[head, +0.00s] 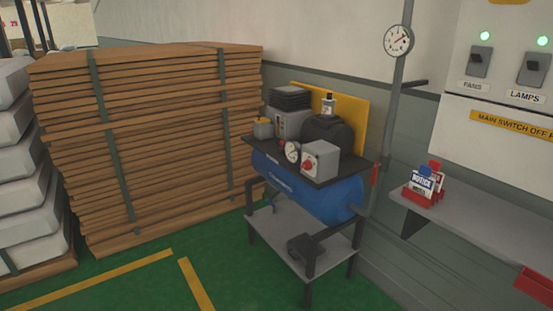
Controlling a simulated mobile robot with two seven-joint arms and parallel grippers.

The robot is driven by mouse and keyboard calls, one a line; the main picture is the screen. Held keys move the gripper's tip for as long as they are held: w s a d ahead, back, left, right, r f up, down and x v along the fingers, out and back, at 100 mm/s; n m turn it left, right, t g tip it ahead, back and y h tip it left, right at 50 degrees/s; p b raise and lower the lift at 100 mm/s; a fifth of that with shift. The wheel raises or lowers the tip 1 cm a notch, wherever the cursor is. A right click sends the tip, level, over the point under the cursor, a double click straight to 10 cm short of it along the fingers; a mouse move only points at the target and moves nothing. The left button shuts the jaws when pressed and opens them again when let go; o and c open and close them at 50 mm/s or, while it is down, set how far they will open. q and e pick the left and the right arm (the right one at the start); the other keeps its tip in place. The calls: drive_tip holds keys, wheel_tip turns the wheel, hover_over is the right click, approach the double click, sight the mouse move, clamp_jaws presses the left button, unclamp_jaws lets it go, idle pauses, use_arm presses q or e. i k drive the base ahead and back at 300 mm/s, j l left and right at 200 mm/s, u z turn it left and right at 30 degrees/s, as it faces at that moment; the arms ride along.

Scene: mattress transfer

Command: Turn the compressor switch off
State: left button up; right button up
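The compressor stands against the wall in the middle of the head view, with a blue tank (290,187) under a dark top plate on a dark metal stand. A grey switch box (320,159) sits on the right front of the top plate. A red knob (308,165) is on the box's left-facing side; its exact setting is too small to read. A small round gauge (292,152) is just left of the box. Neither of my grippers is in view.
A tall stack of brown boards (160,130) stands left of the compressor. A grey shelf (480,222) with a notice holder (423,187) juts from the wall at right. A panel with FANS (479,62) and LAMPS (534,69) switches hangs above it. Green floor in front is clear.

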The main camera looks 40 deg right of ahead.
sight(306, 165)
drive_tip(key=i+z, duration=0.15)
drive_tip(key=i, duration=0.55)
drive_tip(key=i+j+z, duration=0.15)
drive_tip(key=i, duration=0.5)
drive_tip(key=i+j+z, duration=0.15)
drive_tip(key=i+z, duration=0.3)
drive_tip(key=i+j+z, duration=0.25)
drive_tip(key=z, duration=0.15)
drive_tip(key=i+j+z, duration=0.3)
drive_tip(key=j+z, duration=0.15)
drive_tip(key=i+j+z, duration=0.2)
drive_tip(key=j+z, duration=0.25)
